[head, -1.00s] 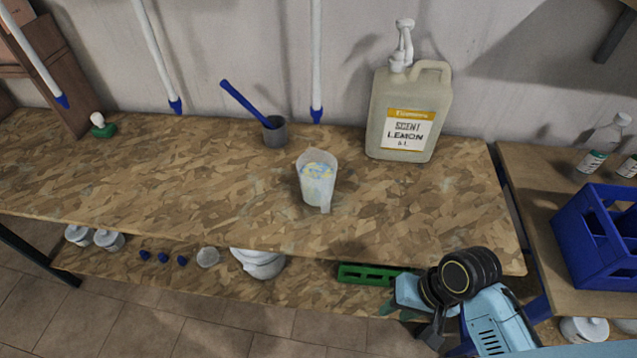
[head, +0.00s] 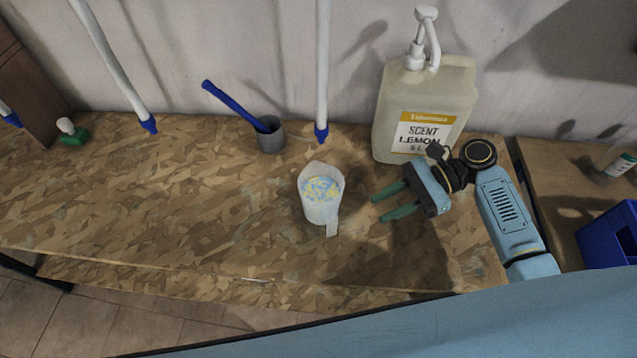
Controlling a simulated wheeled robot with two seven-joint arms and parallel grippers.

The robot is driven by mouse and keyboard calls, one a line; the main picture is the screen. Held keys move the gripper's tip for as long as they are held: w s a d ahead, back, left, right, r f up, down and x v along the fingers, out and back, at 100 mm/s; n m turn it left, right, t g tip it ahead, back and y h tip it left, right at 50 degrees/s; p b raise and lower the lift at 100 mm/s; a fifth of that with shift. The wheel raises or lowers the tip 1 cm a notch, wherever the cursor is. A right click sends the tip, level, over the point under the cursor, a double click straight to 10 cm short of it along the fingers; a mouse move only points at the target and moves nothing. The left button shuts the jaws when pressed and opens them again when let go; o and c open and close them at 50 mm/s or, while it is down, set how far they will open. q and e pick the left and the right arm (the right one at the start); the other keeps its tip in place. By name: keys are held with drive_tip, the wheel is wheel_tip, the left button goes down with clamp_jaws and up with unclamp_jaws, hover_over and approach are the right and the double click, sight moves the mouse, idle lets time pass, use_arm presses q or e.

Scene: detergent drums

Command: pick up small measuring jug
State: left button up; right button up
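The small measuring jug (head: 321,205) is a translucent white jug with a blue and yellow speckled filling. It stands upright on the wooden bench top, its handle toward the front. My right gripper (head: 376,209) is just to the right of the jug, its two green fingers apart and pointing left toward it. The fingers are empty and a gap shows between them and the jug. My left gripper is not in view.
A large lemon scent canister (head: 424,110) with a pump stands behind my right gripper. A grey cup (head: 270,138) with a blue-handled tool stands behind and left of the jug. A small green-based brush (head: 73,133) sits far left. A blue crate (head: 608,235) is at right. The bench's left half is mostly clear.

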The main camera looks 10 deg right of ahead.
sight(337, 227)
drive_tip(key=x, duration=0.6)
drive_tip(key=shift+s+a, duration=0.2)
drive_tip(key=shift+s, duration=0.15)
drive_tip(key=shift+a+f, duration=0.2)
drive_tip(key=shift+a, duration=0.1)
drive_tip(key=shift+b+x, duration=0.3)
drive_tip(key=shift+x, duration=0.45)
drive_tip(key=x, duration=0.1)
drive_tip(key=w+x, duration=0.1)
drive_tip(key=x, duration=0.1)
drive_tip(key=shift+s+a+f, duration=0.1)
drive_tip(key=shift+a+f, duration=0.05)
drive_tip(key=shift+a, duration=0.2)
drive_tip(key=shift+a+f, duration=0.1)
drive_tip(key=shift+a, duration=0.05)
clamp_jaws()
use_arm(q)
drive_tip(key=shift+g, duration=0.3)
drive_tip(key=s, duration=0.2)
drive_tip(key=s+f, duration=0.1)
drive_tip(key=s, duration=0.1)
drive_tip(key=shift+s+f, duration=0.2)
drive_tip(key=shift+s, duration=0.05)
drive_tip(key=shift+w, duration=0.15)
